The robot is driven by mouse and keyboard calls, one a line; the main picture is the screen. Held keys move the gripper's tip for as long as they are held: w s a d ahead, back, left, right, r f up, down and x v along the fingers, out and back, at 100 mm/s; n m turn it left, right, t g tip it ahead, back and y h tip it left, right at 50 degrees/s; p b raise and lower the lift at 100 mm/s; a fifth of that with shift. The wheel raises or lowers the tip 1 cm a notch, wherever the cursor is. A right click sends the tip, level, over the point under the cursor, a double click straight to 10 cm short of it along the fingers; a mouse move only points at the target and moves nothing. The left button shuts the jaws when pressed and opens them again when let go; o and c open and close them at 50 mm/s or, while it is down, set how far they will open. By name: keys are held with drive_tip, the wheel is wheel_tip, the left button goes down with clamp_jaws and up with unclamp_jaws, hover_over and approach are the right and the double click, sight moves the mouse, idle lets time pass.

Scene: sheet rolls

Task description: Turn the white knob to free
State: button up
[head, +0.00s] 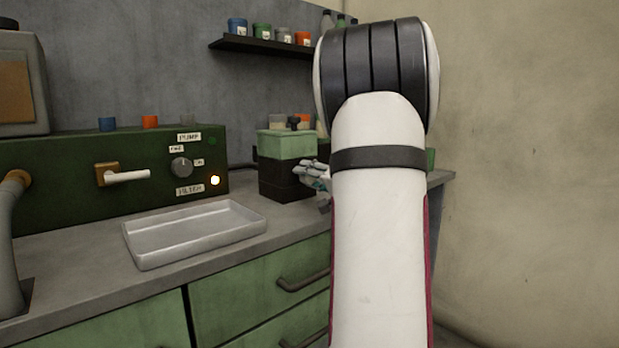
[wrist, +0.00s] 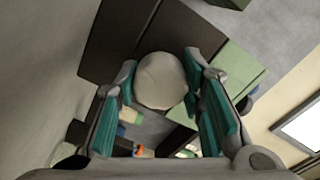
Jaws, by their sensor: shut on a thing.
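In the wrist view the white knob (wrist: 160,88) is round and pale, between the two teal-padded fingers of my gripper (wrist: 160,72). The gripper is shut on it, one finger on each side. The knob's markings and its turned position cannot be made out. In the head view my gripper (head: 316,177) shows only in part beside my arm, at the right side of a box with a dark lower part and green top (head: 287,146). The knob is hidden there.
Left of the box stands a green panel (head: 60,196) with a white lever (head: 126,177), a grey dial (head: 181,167) and a lit lamp. A white tray (head: 192,249) lies on the counter before it. A shelf (head: 262,45) with small jars hangs above.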

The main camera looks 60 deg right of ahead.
drive_tip(key=shift+n, duration=1.1)
drive_tip(key=o, duration=1.1)
drive_tip(key=shift+o, duration=0.2)
drive_tip(key=v, duration=1.2)
drive_tip(key=shift+f, duration=0.1)
